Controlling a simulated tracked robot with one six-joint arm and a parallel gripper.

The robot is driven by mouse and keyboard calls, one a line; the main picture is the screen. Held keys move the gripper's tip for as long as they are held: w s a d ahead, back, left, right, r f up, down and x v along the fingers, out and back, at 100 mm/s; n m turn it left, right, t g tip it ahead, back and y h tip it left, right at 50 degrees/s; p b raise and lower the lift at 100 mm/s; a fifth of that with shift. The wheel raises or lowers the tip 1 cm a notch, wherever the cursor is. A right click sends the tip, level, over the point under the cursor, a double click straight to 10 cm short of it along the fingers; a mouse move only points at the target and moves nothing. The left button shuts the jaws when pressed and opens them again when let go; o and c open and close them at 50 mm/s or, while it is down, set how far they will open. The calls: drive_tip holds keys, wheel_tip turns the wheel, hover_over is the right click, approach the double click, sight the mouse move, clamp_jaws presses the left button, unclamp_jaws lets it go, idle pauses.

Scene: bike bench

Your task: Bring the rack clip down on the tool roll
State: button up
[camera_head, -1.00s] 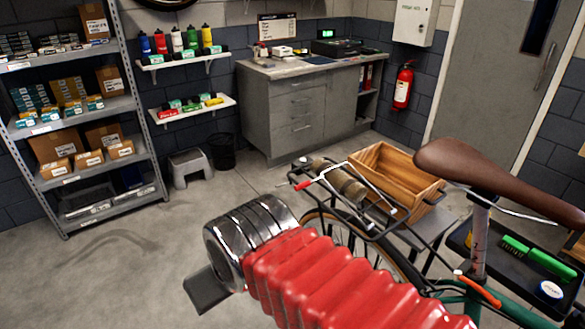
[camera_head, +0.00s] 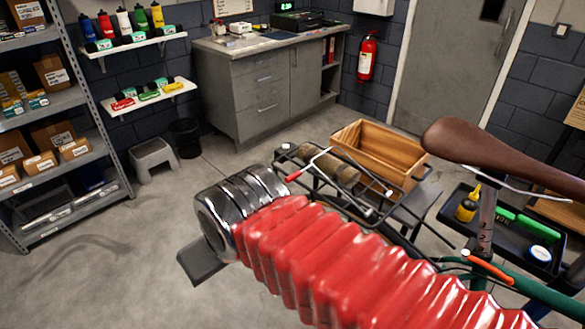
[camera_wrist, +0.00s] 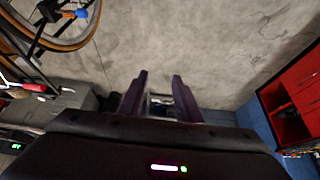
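The tool roll (camera_head: 340,171), a brown-tan cylinder, lies on the bike's black rear rack in the head view. The rack clip (camera_head: 318,160) is a pale wire with a red tip (camera_head: 293,177); it appears raised over the roll, though I cannot tell whether it touches it. In the wrist view my gripper (camera_wrist: 160,75) has its two dark fingers apart, with nothing seen held between their tips. In the head view my red-sleeved arm hides most of my gripper.
A wooden crate (camera_head: 376,151) stands right behind the rack. The brown saddle (camera_head: 500,157) is at the right, with a black tray (camera_head: 485,205) beyond. A grey stool (camera_head: 153,160) and open floor lie left. In the wrist view a bike wheel is top left and a red cabinet (camera_wrist: 292,98) right.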

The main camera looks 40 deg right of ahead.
wheel_tip(320, 180, up, 14)
drive_tip(key=m+g, duration=0.5)
drive_tip(key=m, duration=1.3)
hover_over(294, 174)
drive_tip(key=s, duration=0.1)
drive_tip(key=shift+s+f, duration=0.2)
drive_tip(key=shift+f, duration=0.15)
drive_tip(key=f, duration=0.9)
drive_tip(key=w+f, duration=0.1)
drive_tip(key=f, duration=0.3)
drive_tip(key=shift+w+f, duration=0.1)
drive_tip(key=shift+f, duration=0.15)
drive_tip(key=shift+c, duration=0.3)
clamp_jaws()
